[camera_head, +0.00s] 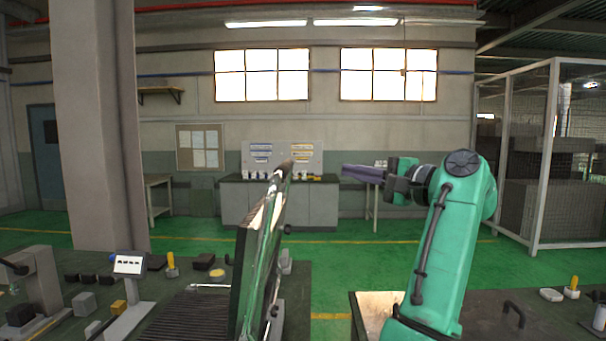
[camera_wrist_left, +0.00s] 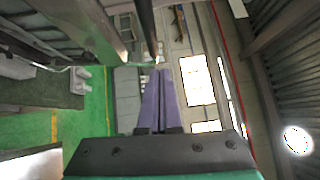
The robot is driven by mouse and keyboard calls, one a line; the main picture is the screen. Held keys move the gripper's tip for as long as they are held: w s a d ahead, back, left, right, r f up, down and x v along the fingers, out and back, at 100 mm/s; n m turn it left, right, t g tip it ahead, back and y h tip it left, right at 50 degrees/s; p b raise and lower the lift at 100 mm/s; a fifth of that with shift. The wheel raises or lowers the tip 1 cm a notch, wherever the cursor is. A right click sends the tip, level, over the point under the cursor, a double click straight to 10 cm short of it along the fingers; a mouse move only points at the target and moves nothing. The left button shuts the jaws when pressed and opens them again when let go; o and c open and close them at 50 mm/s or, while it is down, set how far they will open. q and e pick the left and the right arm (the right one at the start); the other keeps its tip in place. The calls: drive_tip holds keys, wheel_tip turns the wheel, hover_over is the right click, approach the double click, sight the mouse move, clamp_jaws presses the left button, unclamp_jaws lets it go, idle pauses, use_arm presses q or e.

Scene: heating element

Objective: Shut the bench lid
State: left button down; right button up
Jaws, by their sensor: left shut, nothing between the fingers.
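The bench lid (camera_head: 245,270) stands raised, close to upright and nearly edge-on to the head view, with a dark ribbed bed (camera_head: 185,315) at its foot on the left. A rounded brown end shows at the top of its frame. My left gripper (camera_head: 345,170) is to the right of the lid's top in the picture, its purple fingers pointing left toward it. The fingers (camera_wrist_left: 158,100) are together and empty in the left wrist view. A dark bar (camera_wrist_left: 147,30) runs in front of their tips there; I cannot tell whether they touch. My right gripper is out of view.
Small blocks, a white-faced display (camera_head: 129,264) and a yellow-handled tool (camera_head: 171,265) are on the bench left of the lid. Another bench (camera_head: 545,315) is at the right. Green floor (camera_head: 330,260) is open behind. A mesh cage (camera_head: 545,160) stands at the far right.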

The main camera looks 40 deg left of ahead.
use_arm(q)
drive_tip(key=d, duration=0.1)
drive_tip(key=n+h+p, duration=0.1)
drive_tip(key=p, duration=0.1)
approach(290, 168)
drive_tip(key=w+a, duration=0.2)
drive_tip(key=w, duration=0.1)
drive_tip(key=a, duration=0.1)
drive_tip(key=s+a, duration=0.1)
drive_tip(key=a+p, duration=0.1)
drive_tip(key=shift+s+a+f, duration=0.1)
drive_tip(key=shift+s+f, duration=0.05)
drive_tip(key=shift+s, duration=0.15)
drive_tip(key=shift+s+a, duration=0.25)
drive_tip(key=shift+s, duration=0.05)
